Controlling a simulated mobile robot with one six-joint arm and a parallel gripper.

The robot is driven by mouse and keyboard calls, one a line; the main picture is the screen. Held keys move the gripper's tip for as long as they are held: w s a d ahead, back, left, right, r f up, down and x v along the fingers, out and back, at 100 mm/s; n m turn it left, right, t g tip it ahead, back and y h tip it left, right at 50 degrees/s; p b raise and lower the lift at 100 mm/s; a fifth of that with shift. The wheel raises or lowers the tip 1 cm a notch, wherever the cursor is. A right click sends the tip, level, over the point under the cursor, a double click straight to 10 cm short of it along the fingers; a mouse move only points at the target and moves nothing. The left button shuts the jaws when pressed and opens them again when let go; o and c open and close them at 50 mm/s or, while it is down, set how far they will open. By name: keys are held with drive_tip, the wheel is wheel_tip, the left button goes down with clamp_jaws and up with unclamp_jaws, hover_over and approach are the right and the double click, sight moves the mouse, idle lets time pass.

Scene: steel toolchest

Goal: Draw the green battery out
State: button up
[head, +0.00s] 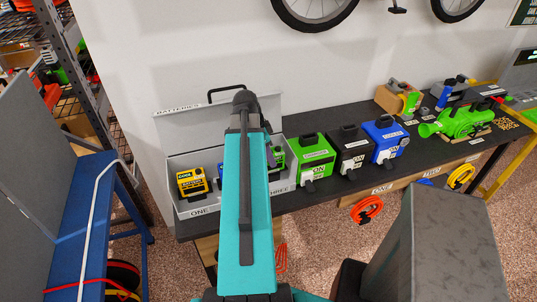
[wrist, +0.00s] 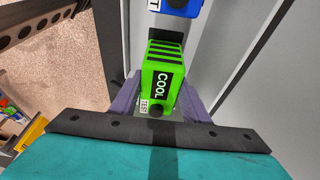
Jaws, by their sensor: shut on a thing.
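The green battery (wrist: 160,82), marked COOL, sits between the two purple fingers of my gripper (wrist: 157,95) in the wrist view. The gripper is shut on it. In the head view part of a green battery (head: 279,158) shows just right of my arm, at the THREE end of the open grey battery box (head: 190,210). My arm hides the fingers and much of the box there. I cannot tell whether the battery's base touches the box floor.
A yellow battery (head: 192,182) stands in compartment ONE. A blue battery (wrist: 180,6) is near the green one in the wrist view. Green (head: 316,157), black (head: 352,150) and blue (head: 387,140) cased units stand right of the box on the dark bench (head: 300,207).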

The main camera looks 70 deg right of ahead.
drive_tip(key=shift+f+b, duration=0.5)
drive_tip(key=shift+f, duration=0.45)
drive_tip(key=o, duration=1.6)
drive_tip(key=shift+r, duration=0.15)
drive_tip(key=shift+b+v, duration=1.55)
drive_tip(key=shift+v, duration=5.25)
drive_tip(key=shift+w, duration=0.1)
